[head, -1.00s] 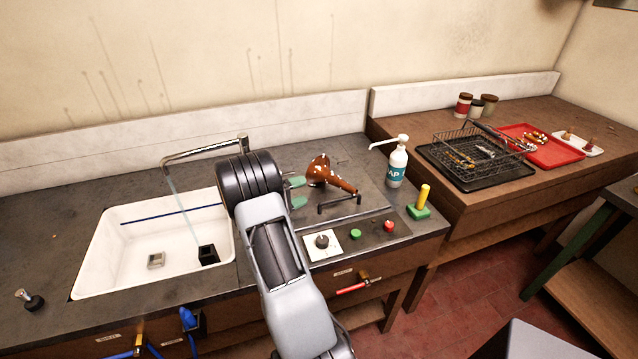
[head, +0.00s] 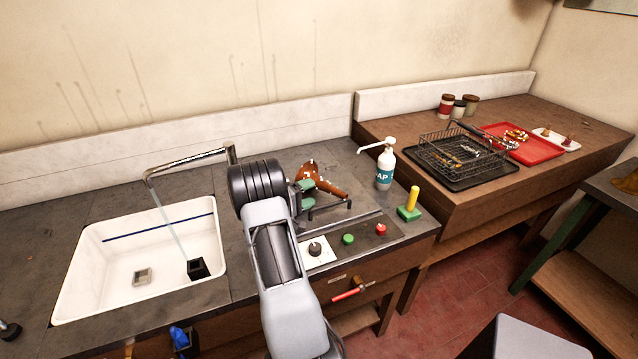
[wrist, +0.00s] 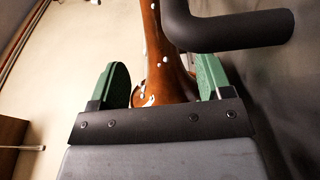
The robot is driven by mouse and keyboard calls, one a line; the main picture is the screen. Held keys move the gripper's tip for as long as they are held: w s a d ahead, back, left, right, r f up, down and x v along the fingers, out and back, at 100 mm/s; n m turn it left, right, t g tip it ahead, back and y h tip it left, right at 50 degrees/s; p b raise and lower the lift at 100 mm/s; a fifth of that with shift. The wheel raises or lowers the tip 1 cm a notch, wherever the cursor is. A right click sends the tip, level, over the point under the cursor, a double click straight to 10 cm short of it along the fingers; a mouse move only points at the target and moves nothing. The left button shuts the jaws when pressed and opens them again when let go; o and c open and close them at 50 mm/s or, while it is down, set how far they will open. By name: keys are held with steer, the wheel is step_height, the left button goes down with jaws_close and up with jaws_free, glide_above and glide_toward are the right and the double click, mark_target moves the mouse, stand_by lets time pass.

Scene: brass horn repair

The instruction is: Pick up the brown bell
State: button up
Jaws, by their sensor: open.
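The brown bell (head: 327,187) is a flared horn part with white spots, on the dark counter behind the control knobs. Its wide end is at the upper left and its narrow end points right. My gripper (head: 307,194) is open, its green fingers at the bell's left side. In the wrist view the brown bell (wrist: 152,45) lies between the two spread green fingers of my gripper (wrist: 163,82). My arm hides part of the counter.
A black bar (wrist: 230,32) runs close beside the bell in the wrist view. A soap bottle (head: 385,168) stands to the bell's right. A yellow-handled green block (head: 410,206) is at the counter's edge. The white sink (head: 85,268) and its running faucet (head: 190,160) are left.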

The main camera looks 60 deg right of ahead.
mark_target(320, 188)
steer(key=p+x, duration=0.1)
steer(key=x, duration=0.2)
steer(key=shift+s+d+r+p, duration=0.1)
steer(key=shift+s+d+p, duration=0.1)
steer(key=shift+s+p, duration=0.15)
steer(key=shift+s+d, duration=0.2)
steer(key=shift+d, duration=0.45)
steer(key=shift+c, duration=0.5)
steer(key=c, duration=1.1)
